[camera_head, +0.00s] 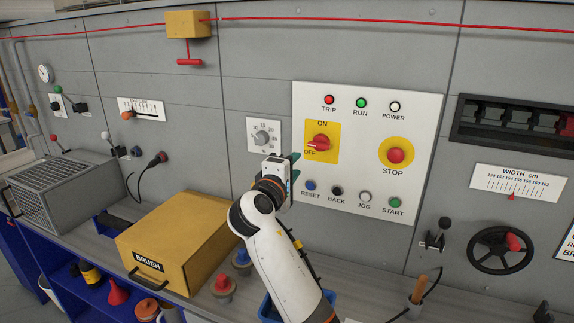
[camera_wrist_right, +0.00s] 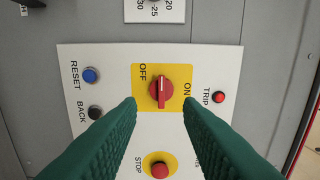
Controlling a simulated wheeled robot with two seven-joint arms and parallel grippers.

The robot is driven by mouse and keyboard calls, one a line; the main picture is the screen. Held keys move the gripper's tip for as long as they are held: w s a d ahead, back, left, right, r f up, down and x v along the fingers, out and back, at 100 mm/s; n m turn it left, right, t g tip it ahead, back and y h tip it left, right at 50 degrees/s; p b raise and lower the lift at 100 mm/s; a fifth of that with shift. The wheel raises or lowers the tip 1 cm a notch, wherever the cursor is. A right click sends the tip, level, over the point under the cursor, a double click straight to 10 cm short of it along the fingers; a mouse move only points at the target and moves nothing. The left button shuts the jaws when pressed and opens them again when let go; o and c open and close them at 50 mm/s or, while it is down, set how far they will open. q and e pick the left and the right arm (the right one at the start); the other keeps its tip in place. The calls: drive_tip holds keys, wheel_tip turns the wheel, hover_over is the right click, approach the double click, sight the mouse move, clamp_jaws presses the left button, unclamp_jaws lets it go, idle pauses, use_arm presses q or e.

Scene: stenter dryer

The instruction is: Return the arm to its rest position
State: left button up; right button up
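My right gripper (camera_head: 294,167) is in front of the white control panel (camera_head: 370,102), just below and left of the red rotary switch (camera_head: 319,143). In the right wrist view its two green fingers (camera_wrist_right: 160,110) stand apart with nothing between them. Beyond their tips the red switch (camera_wrist_right: 160,87) shows on its yellow plate, with a visible gap to the fingers. In the head view the switch handle lies nearly level, between the ON label above and OFF at lower left. My left gripper is not in view.
A yellow BRUSH box (camera_head: 180,240) stands on the bench left of my right arm. The red STOP button (camera_head: 396,155) and a row of small buttons are on the panel. A black handwheel (camera_head: 490,250) is at the right. A red cord (camera_head: 400,22) runs along the top.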

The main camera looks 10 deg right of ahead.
drive_tip(key=s+d+f+m+g+y, duration=0.25)
drive_tip(key=s+f, duration=0.45)
drive_tip(key=f, duration=0.6)
drive_tip(key=s+d+f+m+g+y, duration=0.2)
drive_tip(key=s+d+f+g, duration=0.15)
drive_tip(key=s+f, duration=0.7)
drive_tip(key=s+f+m+g+y, duration=0.25)
drive_tip(key=s+f, duration=0.35)
drive_tip(key=s, duration=0.7)
drive_tip(key=s+f+m+g+y, duration=0.25)
drive_tip(key=s+f, duration=0.35)
drive_tip(key=s, duration=0.7)
wheel_tip(320, 180, down, 24)
drive_tip(key=f+g, duration=0.1)
drive_tip(key=g, duration=0.1)
drive_tip(key=s+d+f+g, duration=0.1)
drive_tip(key=s+d+f, duration=0.2)
drive_tip(key=s+f, duration=1.4)
